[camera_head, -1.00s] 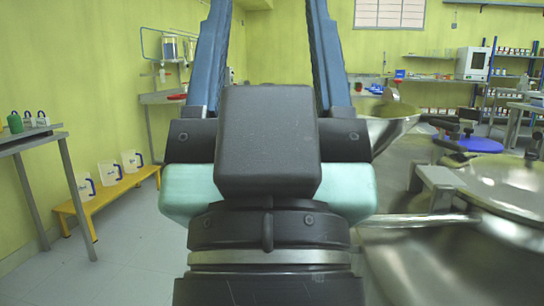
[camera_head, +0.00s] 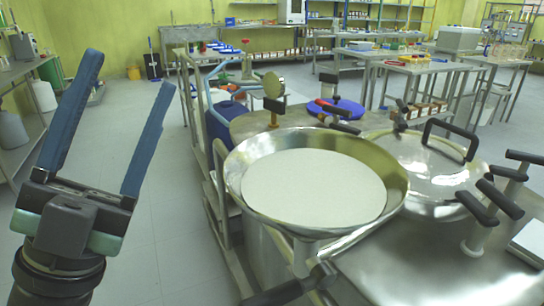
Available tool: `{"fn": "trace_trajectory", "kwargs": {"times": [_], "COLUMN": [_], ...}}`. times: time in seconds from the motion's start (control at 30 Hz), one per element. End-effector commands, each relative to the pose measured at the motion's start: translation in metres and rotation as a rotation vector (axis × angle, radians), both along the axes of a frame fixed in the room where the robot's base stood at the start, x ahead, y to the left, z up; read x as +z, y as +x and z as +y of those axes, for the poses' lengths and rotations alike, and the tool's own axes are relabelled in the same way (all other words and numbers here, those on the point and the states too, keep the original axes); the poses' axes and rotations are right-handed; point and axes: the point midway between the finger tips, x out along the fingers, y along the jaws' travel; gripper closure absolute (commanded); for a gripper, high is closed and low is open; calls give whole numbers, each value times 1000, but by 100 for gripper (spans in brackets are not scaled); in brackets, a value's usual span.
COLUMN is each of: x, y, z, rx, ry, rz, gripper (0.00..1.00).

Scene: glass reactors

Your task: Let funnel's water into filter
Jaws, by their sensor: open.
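A large steel funnel (camera_head: 397,178) stands in the middle of the head view. A flat, pale round surface (camera_head: 315,188) fills its inside; I cannot tell for sure that it is water. A black-handled bar (camera_head: 286,291) sticks out low in front of the funnel, near the bottom edge. The funnel's outlet is hidden under its bowl. I cannot make out the filter for certain. My gripper (camera_head: 129,72) is at the left, its two blue fingers spread, pointing up and away. It is empty and stands clear of the funnel, to its left.
A steel vessel lid (camera_head: 425,170) with black handles is right of the funnel. A steel top (camera_head: 400,262) with black-handled fittings fills the lower right. A blue lid (camera_head: 335,108) lies behind the funnel. Open floor (camera_head: 165,215) separates my gripper from the equipment.

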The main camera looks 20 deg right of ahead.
Motion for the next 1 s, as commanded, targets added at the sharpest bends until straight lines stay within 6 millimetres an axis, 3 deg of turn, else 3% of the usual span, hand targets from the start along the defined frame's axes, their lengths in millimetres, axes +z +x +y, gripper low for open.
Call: {"fn": "trace_trajectory", "kwargs": {"times": [0.1, 0.23, 0.4, 0.5, 0.6, 0.77, 1.0], "x": [-44, -111, -195, -230, -250, -262, -263], "y": [13, 14, -9, -29, -44, -53, -52], "z": [-11, -18, -11, -5, 0, -1, -39], "rx": [-129, -304, -542, -655, -729, -774, -775], "ry": [190, 379, 560, 622, 656, 677, 679], "rz": [136, 352, 680, 837, 939, 995, 992], "gripper": [39, 39, 39, 39, 39, 39, 39]}}
